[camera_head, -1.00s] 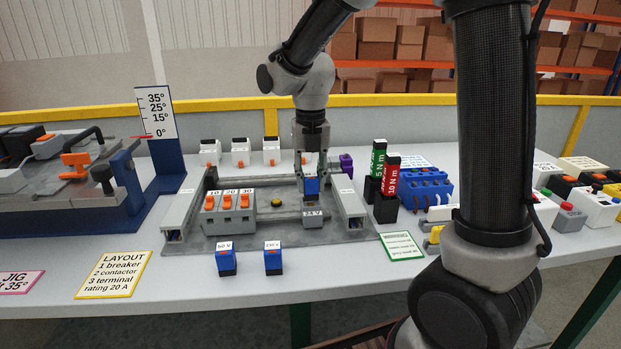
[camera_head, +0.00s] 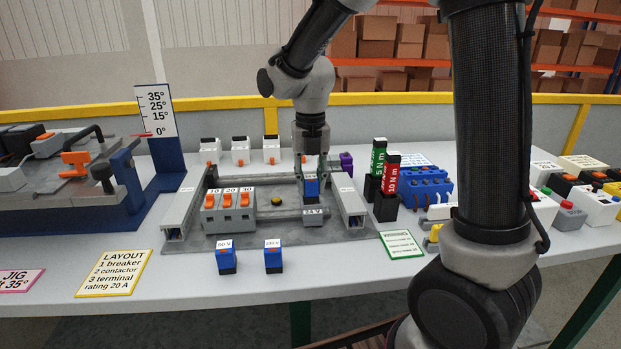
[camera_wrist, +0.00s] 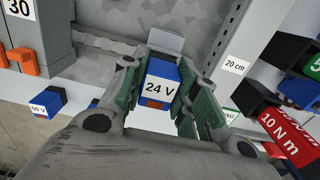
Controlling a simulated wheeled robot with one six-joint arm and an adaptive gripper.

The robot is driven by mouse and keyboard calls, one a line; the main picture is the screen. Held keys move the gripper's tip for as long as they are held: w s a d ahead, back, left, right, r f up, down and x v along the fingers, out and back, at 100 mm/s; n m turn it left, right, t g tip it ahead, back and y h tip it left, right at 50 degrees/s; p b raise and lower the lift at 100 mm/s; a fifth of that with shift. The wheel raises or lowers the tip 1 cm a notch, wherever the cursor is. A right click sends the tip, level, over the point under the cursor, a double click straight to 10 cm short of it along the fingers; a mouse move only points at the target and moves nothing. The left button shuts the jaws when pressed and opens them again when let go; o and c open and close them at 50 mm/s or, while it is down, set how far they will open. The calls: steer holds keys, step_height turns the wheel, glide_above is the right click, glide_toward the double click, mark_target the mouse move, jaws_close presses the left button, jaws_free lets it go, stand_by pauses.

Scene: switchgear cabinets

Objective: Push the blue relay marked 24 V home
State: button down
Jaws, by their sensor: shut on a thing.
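The blue relay marked 24 V (camera_wrist: 158,87) is between my gripper's two fingers in the wrist view, with its white label facing the camera. In the head view the blue relay (camera_head: 311,187) is upright just above or at a grey socket block (camera_head: 313,212) labelled 24 V on the front rail. My gripper (camera_head: 311,177) points down and is shut on the relay. The wrist view also shows my gripper (camera_wrist: 157,92) with green finger pads on both sides of it. I cannot tell how deep the relay sits in the socket.
Two other blue relays (camera_head: 226,260) (camera_head: 273,258) stand on the table in front of the panel. Breakers 10, 20 and 30 (camera_head: 229,212) are left of the socket. A grey duct (camera_head: 350,207) and torque drivers (camera_head: 386,185) stand close on the right.

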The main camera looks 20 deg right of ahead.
mark_target(311, 177)
steer(key=shift+f, duration=0.65)
steer(key=c, duration=1)
jaws_free()
steer(key=shift+r, duration=0.1)
step_height(311, 177, up, 12)
steer(key=shift+f, duration=0.1)
